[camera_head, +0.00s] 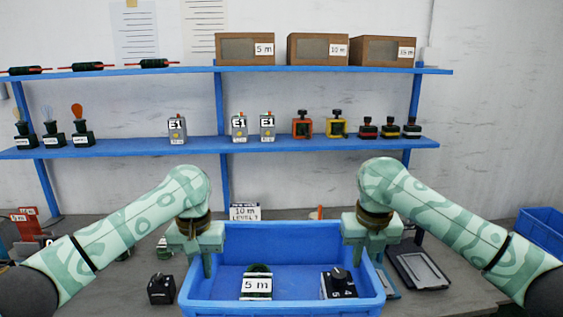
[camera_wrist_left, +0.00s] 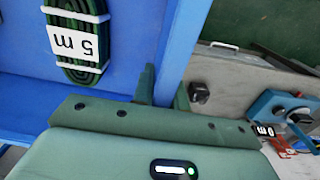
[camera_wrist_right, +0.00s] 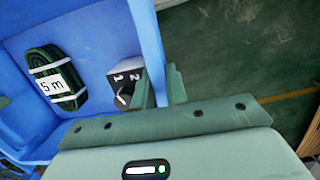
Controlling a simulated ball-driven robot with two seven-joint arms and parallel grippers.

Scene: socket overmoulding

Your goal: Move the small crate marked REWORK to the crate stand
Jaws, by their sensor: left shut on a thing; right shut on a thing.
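A blue crate (camera_head: 285,243) is at the bottom centre of the head view, between my two grippers. No REWORK marking is readable on its visible sides. A dark green cable coil labelled 5 m (camera_head: 257,285) and a dark box with a knob and numbers (camera_head: 339,284) lie inside. My left gripper (camera_head: 207,264) is shut on the crate's left wall, which also shows in the left wrist view (camera_wrist_left: 177,50). My right gripper (camera_head: 372,248) is shut on its right wall, seen too in the right wrist view (camera_wrist_right: 147,35). Whether the crate is lifted, I cannot tell.
A small black device (camera_head: 161,289) stands on the grey bench left of the crate. A grey tray (camera_head: 420,270) lies to its right. A sign reading 10 m (camera_head: 245,212) stands behind it. Blue shelves (camera_head: 300,145) with parts are at the back. Another blue crate (camera_head: 541,228) is far right.

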